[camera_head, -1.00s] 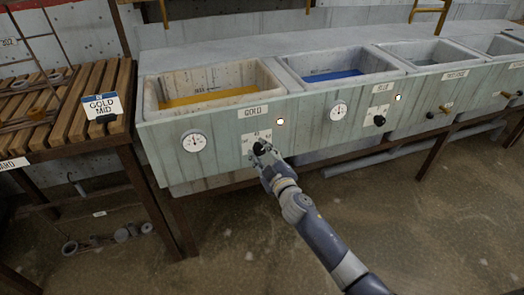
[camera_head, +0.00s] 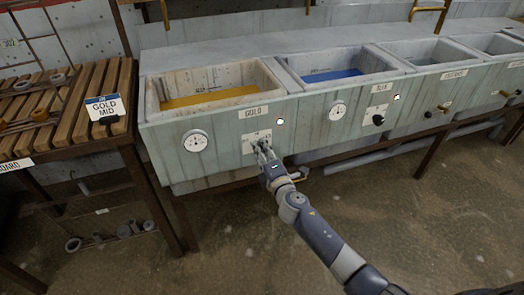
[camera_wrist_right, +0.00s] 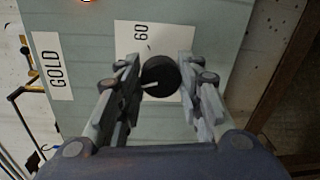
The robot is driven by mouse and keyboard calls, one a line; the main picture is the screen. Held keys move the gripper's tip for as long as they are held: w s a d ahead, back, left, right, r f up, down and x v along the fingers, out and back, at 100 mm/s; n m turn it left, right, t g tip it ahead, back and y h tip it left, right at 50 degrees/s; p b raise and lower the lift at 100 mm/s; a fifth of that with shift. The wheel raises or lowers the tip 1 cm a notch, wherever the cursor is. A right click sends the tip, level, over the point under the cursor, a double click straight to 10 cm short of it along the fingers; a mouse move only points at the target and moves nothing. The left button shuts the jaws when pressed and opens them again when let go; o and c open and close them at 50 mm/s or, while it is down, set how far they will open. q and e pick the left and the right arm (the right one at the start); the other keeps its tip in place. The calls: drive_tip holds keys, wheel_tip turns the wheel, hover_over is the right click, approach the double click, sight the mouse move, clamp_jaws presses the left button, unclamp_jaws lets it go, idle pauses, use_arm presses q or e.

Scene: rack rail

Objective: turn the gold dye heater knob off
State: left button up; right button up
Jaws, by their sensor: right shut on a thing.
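The gold dye vat (camera_head: 152,98) with yellow liquid stands at the left of the vat row, with a GOLD label (camera_head: 254,112) on its front. Its black heater knob (camera_wrist_right: 160,77) sits on a white plate in the right wrist view, and a short white pointer mark shows, pointing left in that picture. My right gripper (camera_head: 264,147) is at the knob, with one finger on each side, shut on it. In the head view the gripper mostly hides the knob. The numbers on the plate are partly hidden; "60" reads in the wrist view. My left gripper is not in view.
A bright indicator lamp (camera_head: 280,121) and a round dial (camera_head: 195,141) flank the plate. To the right, the blue vat (camera_head: 290,82) has its own black knob (camera_head: 378,120). A slatted wooden table (camera_head: 98,80) stands at the left. The floor in front is open.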

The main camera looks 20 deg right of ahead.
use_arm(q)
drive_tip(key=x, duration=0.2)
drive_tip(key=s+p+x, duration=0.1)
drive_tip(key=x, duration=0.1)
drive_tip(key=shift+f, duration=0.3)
use_arm(e)
drive_tip(key=n+h, duration=0.1)
drive_tip(key=n, duration=0.6)
drive_tip(key=shift+a+n, duration=0.1)
drive_tip(key=shift+n, duration=0.3)
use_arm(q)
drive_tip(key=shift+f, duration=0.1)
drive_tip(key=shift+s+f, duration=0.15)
use_arm(e)
drive_tip(key=o, duration=1.1)
drive_tip(key=shift+c, duration=0.2)
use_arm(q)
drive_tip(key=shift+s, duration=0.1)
